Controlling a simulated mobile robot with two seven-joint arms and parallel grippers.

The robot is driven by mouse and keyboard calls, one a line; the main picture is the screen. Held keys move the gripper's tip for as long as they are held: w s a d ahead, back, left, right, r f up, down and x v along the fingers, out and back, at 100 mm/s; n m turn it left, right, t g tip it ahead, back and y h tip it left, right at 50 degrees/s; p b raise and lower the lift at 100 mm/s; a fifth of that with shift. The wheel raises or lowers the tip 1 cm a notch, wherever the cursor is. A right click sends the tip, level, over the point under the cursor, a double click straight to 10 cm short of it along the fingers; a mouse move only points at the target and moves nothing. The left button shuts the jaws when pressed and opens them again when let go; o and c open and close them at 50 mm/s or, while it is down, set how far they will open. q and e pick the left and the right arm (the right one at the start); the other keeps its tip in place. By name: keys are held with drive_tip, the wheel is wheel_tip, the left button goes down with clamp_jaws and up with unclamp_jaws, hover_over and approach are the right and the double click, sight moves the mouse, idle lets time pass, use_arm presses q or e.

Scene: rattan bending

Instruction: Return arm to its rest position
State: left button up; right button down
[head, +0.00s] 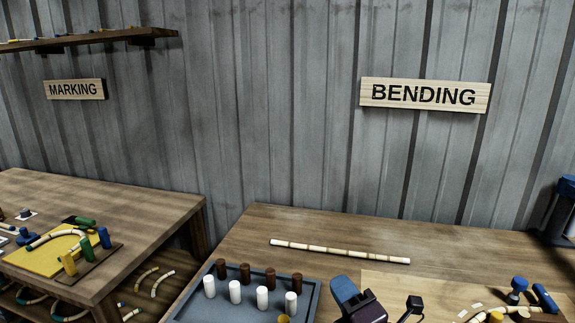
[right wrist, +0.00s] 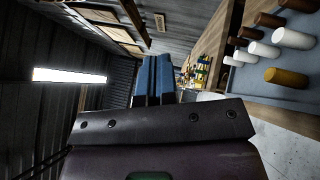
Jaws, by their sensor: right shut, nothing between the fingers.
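My right gripper (head: 342,286) is at the bottom of the head view, just right of the grey-blue tray and in front of the workbench. Its blue fingers show in the right wrist view (right wrist: 153,70), side by side and shut with nothing between them. The rest of the right arm is mostly out of frame. My left gripper is not in view. A pale rattan pole (head: 340,251) with darker bands lies straight on the bench, beyond the right gripper and apart from it.
The tray (head: 317,300) holds brown, white and yellow upright pegs. The bending bench (head: 290,221) is clear around the pole. Blue, yellow and pale items lie at its right, near a blue-dark device (head: 562,212). Another table (head: 150,201) with a yellow board (head: 45,262) stands left.

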drive_tip(key=s+d+f+m+g+h, duration=0.3)
drive_tip(key=s+d+f+m+h, duration=0.3)
drive_tip(key=m, duration=0.3)
drive_tip(key=s+d+f+m+g+h, duration=0.4)
drive_tip(key=d+f+m+h, duration=0.15)
drive_tip(key=d+m, duration=0.3)
drive_tip(key=s+d+f+m+g+y, duration=0.15)
drive_tip(key=s+f+m+g, duration=0.25)
drive_tip(key=s, duration=0.5)
drive_tip(key=s+d+f+m+g, duration=0.2)
drive_tip(key=s+f+m+g, duration=0.15)
drive_tip(key=s, duration=0.45)
use_arm(q)
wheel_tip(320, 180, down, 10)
drive_tip(key=b, duration=1)
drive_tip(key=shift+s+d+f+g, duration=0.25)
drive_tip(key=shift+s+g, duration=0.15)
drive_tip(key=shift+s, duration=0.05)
use_arm(e)
drive_tip(key=w+f+t, duration=0.3)
drive_tip(key=f, duration=0.7)
drive_tip(key=w+f+t+y, duration=0.1)
drive_tip(key=w+f+t, duration=0.3)
drive_tip(key=f, duration=0.6)
drive_tip(key=shift+a, duration=0.25)
